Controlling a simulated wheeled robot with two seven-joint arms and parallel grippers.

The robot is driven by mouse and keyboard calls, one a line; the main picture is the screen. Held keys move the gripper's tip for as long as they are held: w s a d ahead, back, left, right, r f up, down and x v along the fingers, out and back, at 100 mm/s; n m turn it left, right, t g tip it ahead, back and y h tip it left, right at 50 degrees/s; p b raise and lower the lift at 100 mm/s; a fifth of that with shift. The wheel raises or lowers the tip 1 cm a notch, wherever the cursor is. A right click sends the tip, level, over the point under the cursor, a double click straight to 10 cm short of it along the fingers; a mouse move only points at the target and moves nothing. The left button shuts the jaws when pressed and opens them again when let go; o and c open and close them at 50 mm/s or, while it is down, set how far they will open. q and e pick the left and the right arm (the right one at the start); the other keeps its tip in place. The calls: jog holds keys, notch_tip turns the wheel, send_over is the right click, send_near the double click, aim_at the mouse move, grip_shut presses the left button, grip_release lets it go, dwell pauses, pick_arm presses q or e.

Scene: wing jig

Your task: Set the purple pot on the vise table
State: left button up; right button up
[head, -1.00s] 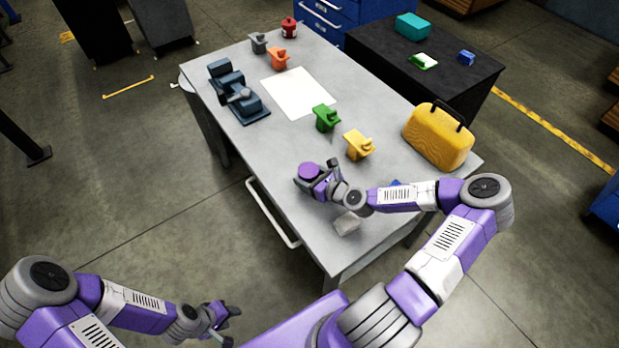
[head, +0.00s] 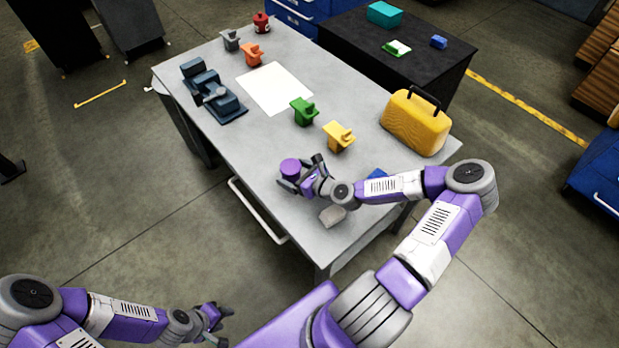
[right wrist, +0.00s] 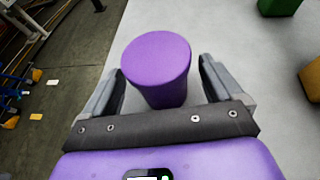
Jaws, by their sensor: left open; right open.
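The purple pot (head: 290,168) is upright on the grey table (head: 250,185), which carries a dark blue vise (head: 213,92). My right gripper (head: 302,173) is open around the pot near the table's front. In the right wrist view the pot (right wrist: 156,68) is between the two spread fingers, with a gap on each side. The pot's lower part is partly hidden by the gripper in the head view. My left gripper (head: 218,320) is open and empty, low over the floor, away from the table.
Green (head: 303,111) and yellow (head: 339,136) pieces stand behind the pot. A yellow case (head: 415,122) is at the right edge. A grey block (head: 332,215) and a blue item (head: 377,174) lie near my right arm. A white sheet (head: 274,88) lies flat mid-table.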

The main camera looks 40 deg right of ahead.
jog(key=p+v, duration=0.2)
jog(key=v, duration=0.8)
jog(key=shift+s+d, duration=0.1)
jog(key=shift+s, duration=0.2)
